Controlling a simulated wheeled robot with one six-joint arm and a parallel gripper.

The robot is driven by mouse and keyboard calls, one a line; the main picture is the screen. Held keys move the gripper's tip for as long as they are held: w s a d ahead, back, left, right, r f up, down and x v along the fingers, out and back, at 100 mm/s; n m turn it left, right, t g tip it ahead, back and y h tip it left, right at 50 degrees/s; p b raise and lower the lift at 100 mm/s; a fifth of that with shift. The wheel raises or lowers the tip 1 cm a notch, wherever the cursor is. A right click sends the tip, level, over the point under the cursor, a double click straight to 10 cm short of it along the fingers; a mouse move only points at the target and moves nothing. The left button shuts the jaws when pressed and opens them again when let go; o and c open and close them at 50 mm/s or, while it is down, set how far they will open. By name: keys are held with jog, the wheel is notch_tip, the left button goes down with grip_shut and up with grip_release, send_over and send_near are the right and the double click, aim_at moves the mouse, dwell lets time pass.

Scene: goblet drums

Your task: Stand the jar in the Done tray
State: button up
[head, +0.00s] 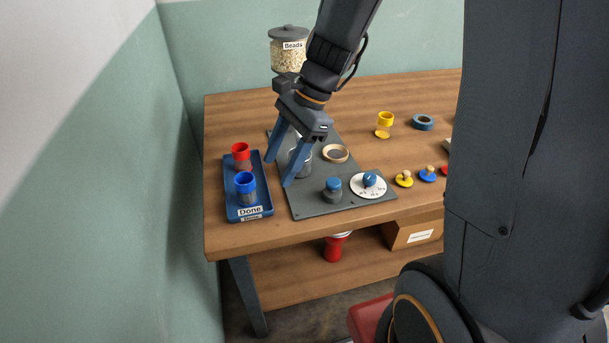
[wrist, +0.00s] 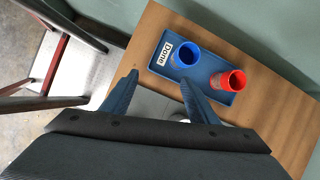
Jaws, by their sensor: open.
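The blue Done tray (head: 233,209) lies at the left end of the table and also shows in the wrist view (wrist: 207,88). In it stand a blue-rimmed cup (head: 245,187) and a red-rimmed cup (head: 241,155). A greyish, clear-looking cylinder (head: 304,169), possibly the jar, stands on the dark plate, partly hidden by my gripper. My gripper (head: 278,172) is open, its fingers slanting down left above the plate, right of the tray. In the wrist view, my gripper (wrist: 158,79) shows nothing clearly held; whether the cylinder is between the fingers I cannot tell.
The dark plate (head: 342,203) carries a blue-topped knob (head: 333,189), a white dial (head: 370,186) and a ring (head: 336,153). A Beads container (head: 289,53) stands behind. A yellow cup (head: 385,124), blue tape (head: 423,123) and small knobbed discs (head: 404,179) lie right.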

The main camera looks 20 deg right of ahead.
jog(key=s+d+f+n+h, duration=0.2)
jog(key=s+d+n+h, duration=0.3)
jog(key=s+d+n, duration=0.3)
jog(key=s+n, duration=0.3)
jog(key=n, duration=0.4)
jog(key=shift+t, duration=0.3)
jog(key=shift+f, duration=0.1)
